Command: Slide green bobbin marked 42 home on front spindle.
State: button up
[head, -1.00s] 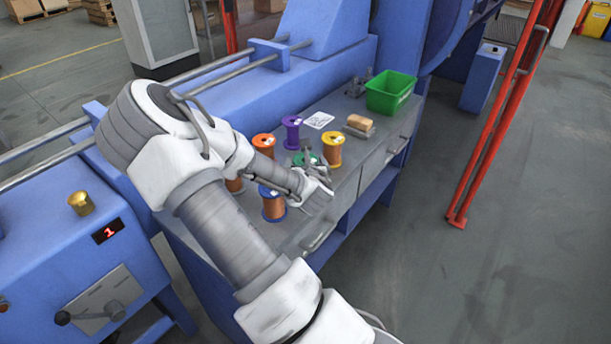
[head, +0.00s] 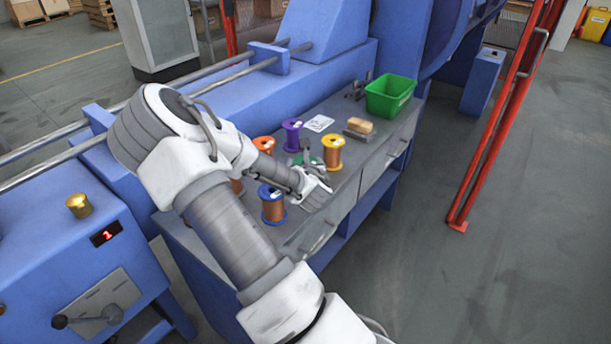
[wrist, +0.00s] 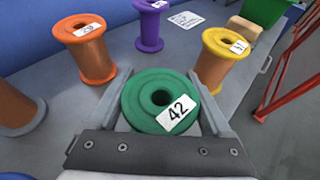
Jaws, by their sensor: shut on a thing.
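The green bobbin (wrist: 160,101) carries a white label marked 42 on its top flange, next to the centre hole. In the wrist view it sits between the two fingers of my gripper (wrist: 160,98), which is shut on it. In the head view my gripper (head: 307,158) is over the bench, and only a bit of the green flange shows. I cannot tell whether the bobbin still touches the bench top. I cannot make out the front spindle for certain in either view.
Orange (wrist: 84,50), purple (wrist: 149,28) and yellow (wrist: 219,62) bobbins stand close around. A blue-flanged bobbin (head: 272,205) is near my wrist. The bench (head: 345,110) also holds a white card (head: 319,123), a tan block (head: 359,126) and a green bin (head: 390,95). A red frame (head: 500,125) stands right.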

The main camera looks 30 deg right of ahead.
notch_tip(320, 180, up, 5)
jog(key=shift+f+p, duration=0.1)
jog(key=shift+p, duration=1)
jog(key=s+d+r+p, duration=0.5)
jog(key=s+r+p, duration=0.1)
jog(key=s+r, duration=0.4)
jog(key=shift+s+r+p, duration=0.25)
jog(key=shift+r+p, duration=0.1)
jog(key=shift+r, duration=0.3)
jog(key=shift+a, duration=0.1)
